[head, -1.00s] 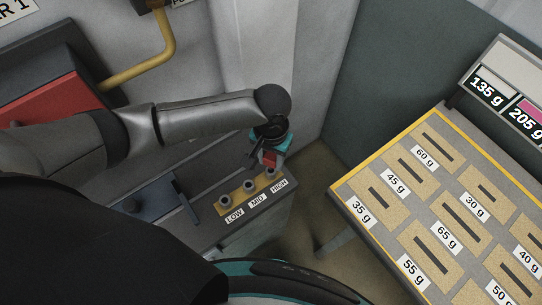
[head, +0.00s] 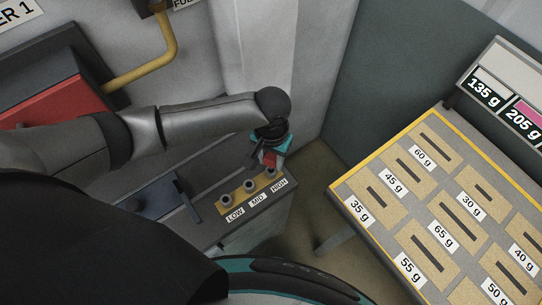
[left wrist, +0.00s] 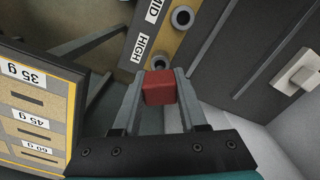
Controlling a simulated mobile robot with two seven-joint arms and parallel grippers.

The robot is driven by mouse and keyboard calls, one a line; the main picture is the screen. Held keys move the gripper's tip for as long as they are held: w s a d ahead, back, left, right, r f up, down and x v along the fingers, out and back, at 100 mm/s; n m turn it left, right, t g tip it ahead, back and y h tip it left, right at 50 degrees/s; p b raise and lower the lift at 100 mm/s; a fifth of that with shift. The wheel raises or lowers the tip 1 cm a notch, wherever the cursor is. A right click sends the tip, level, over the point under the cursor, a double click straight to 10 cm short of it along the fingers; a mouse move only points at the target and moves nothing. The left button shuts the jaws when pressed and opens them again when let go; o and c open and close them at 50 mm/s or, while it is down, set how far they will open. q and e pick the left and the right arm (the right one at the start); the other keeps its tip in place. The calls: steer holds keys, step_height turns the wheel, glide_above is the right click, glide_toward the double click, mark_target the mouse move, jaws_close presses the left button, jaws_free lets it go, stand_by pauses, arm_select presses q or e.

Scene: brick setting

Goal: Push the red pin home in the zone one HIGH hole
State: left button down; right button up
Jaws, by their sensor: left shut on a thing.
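The red pin (head: 269,160) is a small red block at the right end of the hole strip (head: 238,196). My left gripper (head: 266,163) is shut on it. The left wrist view shows the pin (left wrist: 160,88) squarely between the two grey fingers (left wrist: 158,92). The HIGH hole (left wrist: 161,61) shows just beyond the pin beside the HIGH label (left wrist: 142,48). I cannot tell whether the pin's lower end, which is hidden, touches the hole. The MID hole (head: 249,186) and LOW hole (head: 226,199) look empty. My right gripper is not in view.
A blue-grey block with a lever (head: 163,197) is left of the holes. A yellow pipe (head: 145,65) and a red panel (head: 50,110) are at the upper left. A slotted board with gram labels (head: 440,205) stands at the right. A wall corner is close behind the gripper.

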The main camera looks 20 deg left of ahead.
mark_target(271, 168)
arm_select(q)
steer(key=shift+f, duration=0.45)
steer(key=shift+f+b, duration=0.95)
steer(key=shift+f, duration=0.7)
jaws_free()
steer(key=shift+r, duration=0.1)
step_height(271, 168, up, 6)
steer(key=p, duration=0.8)
stand_by(0.5)
steer(key=shift+s, duration=0.1)
